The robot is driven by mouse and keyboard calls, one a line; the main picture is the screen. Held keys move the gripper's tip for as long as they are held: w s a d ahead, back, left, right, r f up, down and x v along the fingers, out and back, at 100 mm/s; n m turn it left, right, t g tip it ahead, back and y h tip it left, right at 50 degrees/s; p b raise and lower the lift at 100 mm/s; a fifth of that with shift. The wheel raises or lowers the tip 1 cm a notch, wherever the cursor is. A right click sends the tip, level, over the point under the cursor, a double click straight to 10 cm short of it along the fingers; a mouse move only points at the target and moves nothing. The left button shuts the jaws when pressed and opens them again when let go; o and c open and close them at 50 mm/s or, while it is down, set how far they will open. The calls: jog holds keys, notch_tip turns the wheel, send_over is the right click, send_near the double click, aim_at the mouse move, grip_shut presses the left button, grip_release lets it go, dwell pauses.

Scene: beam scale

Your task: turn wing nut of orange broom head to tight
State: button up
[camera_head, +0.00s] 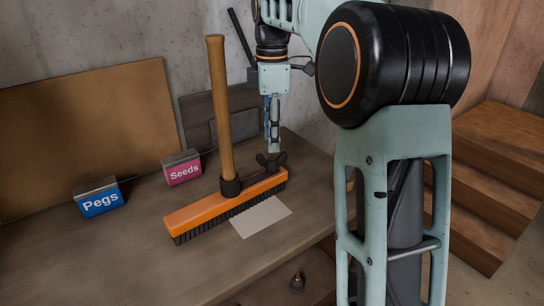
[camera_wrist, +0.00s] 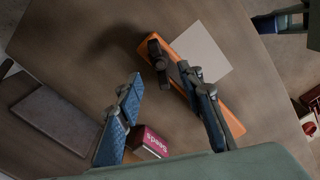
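The orange broom head (camera_head: 190,214) lies bristles down on the bench, its wooden handle (camera_head: 220,105) standing up from a dark socket. The black wing nut (camera_head: 271,161) sits at the far right end of the broom head. In the wrist view, a dark winged shape (camera_wrist: 157,50) beside the orange broom head (camera_wrist: 233,117) appears to be the wing nut. My gripper (camera_head: 273,149) points down just above the nut. In the wrist view, the blue-padded fingers of my gripper (camera_wrist: 163,78) are apart, with nothing between them. Contact with the nut cannot be made out.
A pale card (camera_head: 261,217) lies in front of the broom head. Boards (camera_head: 95,125) lean on the wall. The upright handle is close to my gripper's left. The bench (camera_head: 130,265) is clear at front left.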

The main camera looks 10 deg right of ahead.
aim_at(272, 154)
notch_tip(272, 154, down, 6)
jog(key=shift+r, duration=0.15)
grip_shut()
dwell(0.3)
